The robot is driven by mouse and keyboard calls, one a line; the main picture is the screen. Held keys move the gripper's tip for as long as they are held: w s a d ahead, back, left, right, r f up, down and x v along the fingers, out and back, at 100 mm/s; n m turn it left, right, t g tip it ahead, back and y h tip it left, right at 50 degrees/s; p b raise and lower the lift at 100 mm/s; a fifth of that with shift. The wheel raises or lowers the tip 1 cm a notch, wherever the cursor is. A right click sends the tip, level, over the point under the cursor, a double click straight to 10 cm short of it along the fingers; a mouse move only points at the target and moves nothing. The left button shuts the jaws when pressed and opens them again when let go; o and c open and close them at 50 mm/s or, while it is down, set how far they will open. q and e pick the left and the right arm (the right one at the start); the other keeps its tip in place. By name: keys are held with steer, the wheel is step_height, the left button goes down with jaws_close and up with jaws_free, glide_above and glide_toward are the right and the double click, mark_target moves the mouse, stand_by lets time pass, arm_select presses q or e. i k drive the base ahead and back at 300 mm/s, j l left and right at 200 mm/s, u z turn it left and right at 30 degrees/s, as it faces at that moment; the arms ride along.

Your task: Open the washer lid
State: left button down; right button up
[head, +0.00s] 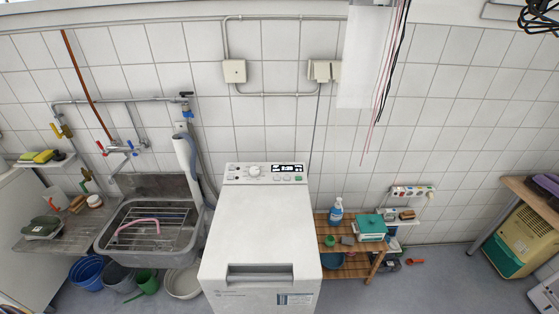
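The washer (262,300) is a white top-loading machine standing against the tiled wall in the middle of the head view. Its lid (262,223) is shut and lies flat over the top. A recessed handle (260,273) shows at the lid's front edge. The control panel (265,173) with a knob and a small display is at the back of the top. Neither of my grippers shows in the head view, and nothing touches the lid.
A metal sink (152,250) stands left of the washer, with buckets (88,272) and a white basin (184,281) below. A low wooden shelf (330,270) with a spray bottle (336,211) and a teal-lidded box (370,228) stands close on the right. Space above the lid is clear.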

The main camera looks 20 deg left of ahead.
mark_target(262, 236)
steer(key=k+j+z, duration=0.1)
steer(key=j, duration=0.35)
steer(key=k+j+z, duration=0.1)
steer(key=k+j, duration=0.2)
steer(key=j, duration=0.15)
steer(key=k+j+z, duration=0.1)
steer(key=k+j, duration=0.15)
steer(key=j, duration=0.2)
steer(key=k+j, duration=0.25)
steer(key=j, duration=0.15)
steer(key=k+j+z, duration=0.15)
steer(key=j, duration=0.3)
steer(key=k, duration=0.1)
